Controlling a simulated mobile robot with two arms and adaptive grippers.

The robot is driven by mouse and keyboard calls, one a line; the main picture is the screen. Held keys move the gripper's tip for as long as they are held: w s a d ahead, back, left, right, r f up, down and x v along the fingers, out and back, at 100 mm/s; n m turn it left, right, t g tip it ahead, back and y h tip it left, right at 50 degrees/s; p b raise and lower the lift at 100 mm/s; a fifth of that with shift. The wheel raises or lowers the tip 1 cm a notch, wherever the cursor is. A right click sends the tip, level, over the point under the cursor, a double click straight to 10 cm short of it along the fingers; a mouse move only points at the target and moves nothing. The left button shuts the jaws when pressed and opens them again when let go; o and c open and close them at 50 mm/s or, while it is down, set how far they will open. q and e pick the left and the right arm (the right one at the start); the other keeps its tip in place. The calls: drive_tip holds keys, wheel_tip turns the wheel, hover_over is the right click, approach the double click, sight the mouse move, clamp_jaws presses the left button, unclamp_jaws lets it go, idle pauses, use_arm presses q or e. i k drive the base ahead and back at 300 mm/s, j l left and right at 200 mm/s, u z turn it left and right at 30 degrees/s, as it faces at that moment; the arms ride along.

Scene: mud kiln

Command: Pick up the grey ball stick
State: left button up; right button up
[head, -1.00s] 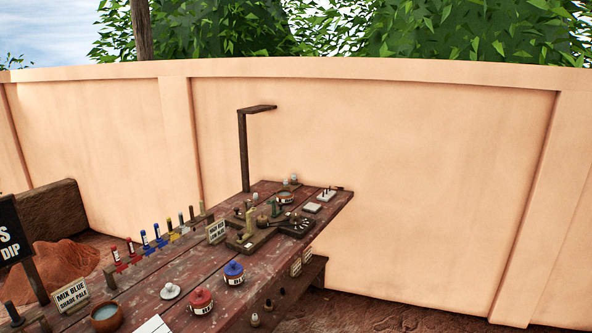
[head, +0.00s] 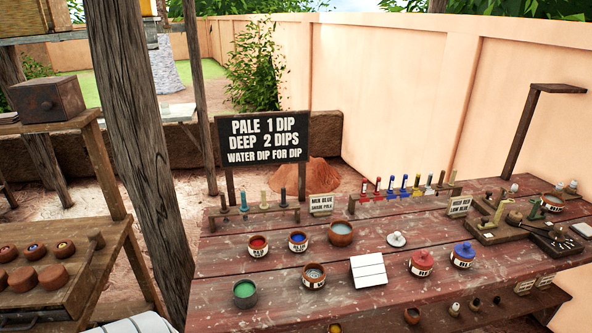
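Neither of my grippers is in the head view. I cannot tell for sure which item is the grey ball stick. A low wooden rack (head: 254,211) on the table's left part holds several upright sticks in dark, greenish-grey and pale tones, among them a greenish-grey stick (head: 243,200). The ball ends are too small to make out.
The worn red table (head: 215,290) carries bowls, a white tile block (head: 368,271), a red pot (head: 421,263) and a blue pot (head: 463,254). A black sign (head: 265,140) stands behind it. A wooden post (head: 150,150) and a side bench (head: 110,245) are at the left.

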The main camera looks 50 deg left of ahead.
sight(283, 204)
drive_tip(key=u, duration=1.65)
